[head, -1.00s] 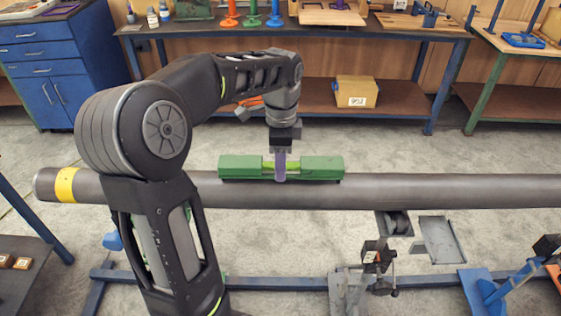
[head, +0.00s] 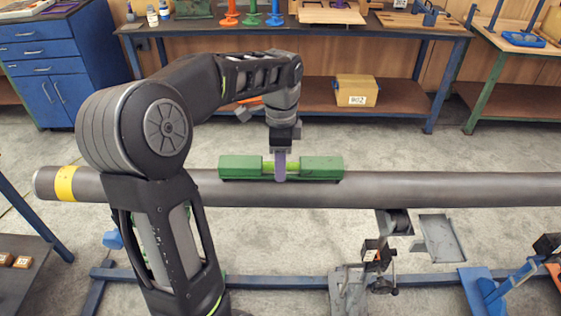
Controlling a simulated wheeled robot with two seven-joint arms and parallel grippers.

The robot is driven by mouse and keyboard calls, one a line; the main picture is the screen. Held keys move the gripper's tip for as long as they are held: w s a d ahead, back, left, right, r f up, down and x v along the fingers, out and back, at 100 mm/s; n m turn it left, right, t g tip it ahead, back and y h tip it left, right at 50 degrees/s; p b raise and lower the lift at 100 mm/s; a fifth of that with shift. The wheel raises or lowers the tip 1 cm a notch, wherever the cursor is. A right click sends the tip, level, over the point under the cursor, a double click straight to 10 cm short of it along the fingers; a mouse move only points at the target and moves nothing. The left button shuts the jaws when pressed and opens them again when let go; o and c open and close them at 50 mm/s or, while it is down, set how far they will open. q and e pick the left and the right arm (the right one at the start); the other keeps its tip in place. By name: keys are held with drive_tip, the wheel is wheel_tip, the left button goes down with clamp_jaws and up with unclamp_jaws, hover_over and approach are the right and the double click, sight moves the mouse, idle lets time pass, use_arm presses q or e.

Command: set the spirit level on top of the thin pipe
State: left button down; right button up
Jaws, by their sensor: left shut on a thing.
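The spirit level (head: 322,168) is green with a bright yellow-green middle part. It lies lengthwise along the top of the grey pipe (head: 450,188) in the head view and looks level with it. I cannot tell for certain whether its underside touches the pipe. The pipe runs across the whole view and has a yellow band near its left end. My left gripper (head: 280,168) points down from above and is shut on the middle of the spirit level. Its fingers hide a small part of the level. My right gripper is not in view.
A blue stand frame (head: 250,283) with a roller support (head: 393,222) stands below the pipe. A workbench (head: 400,35) with tools and a cardboard box (head: 356,91) on its shelf is behind. A blue cabinet (head: 45,60) stands at the back left.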

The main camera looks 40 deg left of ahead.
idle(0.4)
use_arm(q)
drive_tip(key=c, duration=0.7)
unclamp_jaws()
drive_tip(key=shift+r, duration=0.1)
drive_tip(key=shift+r+p, duration=2.05)
drive_tip(key=shift+r, duration=1.4)
